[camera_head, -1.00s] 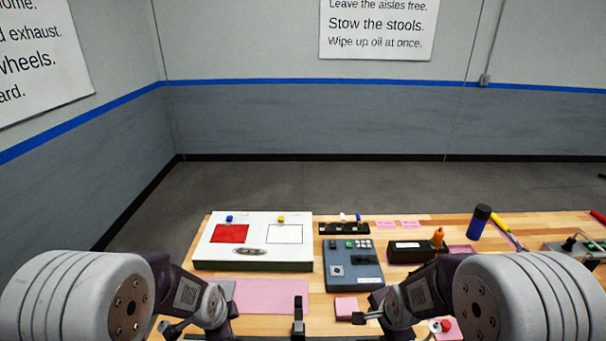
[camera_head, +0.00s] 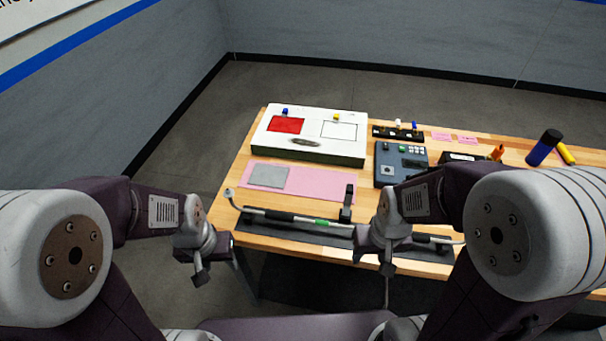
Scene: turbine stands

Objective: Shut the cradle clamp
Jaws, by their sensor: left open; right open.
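A long grey-and-black rod (camera_head: 290,216) with a green band lies along a dark strip (camera_head: 290,232) at the table's front edge. A black upright piece (camera_head: 347,203), which looks like the cradle clamp's raised arm, stands at the rod, right of the pink mat. Whether it is hinged fully back is too small to tell. My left gripper (camera_head: 199,275) is open and empty, off the table's front left corner. My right gripper (camera_head: 387,268) is open, in front of the table edge, right of the upright piece. My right arm hides part of the rod.
A white box (camera_head: 310,152) with a red square and a blue-grey control box (camera_head: 388,172) stand behind. A pink mat (camera_head: 310,185) bears a grey plate (camera_head: 269,176). A blue-black bottle (camera_head: 543,148) and yellow tool (camera_head: 566,154) are at right.

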